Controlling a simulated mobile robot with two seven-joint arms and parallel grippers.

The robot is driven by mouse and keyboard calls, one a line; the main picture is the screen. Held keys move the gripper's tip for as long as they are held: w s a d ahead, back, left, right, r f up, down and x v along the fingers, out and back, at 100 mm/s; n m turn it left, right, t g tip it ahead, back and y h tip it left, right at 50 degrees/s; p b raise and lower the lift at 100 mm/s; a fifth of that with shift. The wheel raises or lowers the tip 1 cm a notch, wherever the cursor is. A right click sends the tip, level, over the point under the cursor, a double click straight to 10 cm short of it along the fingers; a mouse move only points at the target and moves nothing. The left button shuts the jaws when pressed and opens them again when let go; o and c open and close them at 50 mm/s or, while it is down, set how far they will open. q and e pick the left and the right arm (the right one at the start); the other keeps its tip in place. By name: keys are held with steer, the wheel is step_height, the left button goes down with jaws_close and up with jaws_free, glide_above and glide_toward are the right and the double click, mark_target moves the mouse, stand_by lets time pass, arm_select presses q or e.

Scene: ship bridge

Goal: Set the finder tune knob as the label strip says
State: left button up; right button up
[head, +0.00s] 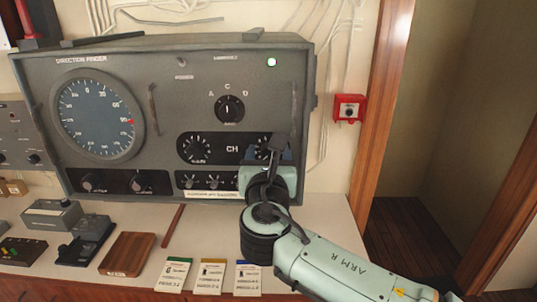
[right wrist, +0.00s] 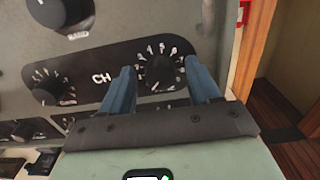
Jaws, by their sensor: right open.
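The direction finder (head: 190,68) is a grey cabinet with a large round dial, a lettered selector knob (head: 229,107) and a black CH panel with two numbered knobs. A pale label strip (head: 212,195) sits below the small lower knobs; its text is too small to read. I cannot tell which knob is marked tune. My right gripper (head: 278,150) is at the right CH knob, partly covering it in the head view. In the right wrist view its blue fingers are open, one on each side of the right CH knob (right wrist: 161,72). Contact cannot be told. The left CH knob (right wrist: 45,90) is free.
A red wall box (head: 348,108) is right of the cabinet, beside a wooden door frame. A doorway opens at far right.

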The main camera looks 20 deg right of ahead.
steer(key=c, duration=1)
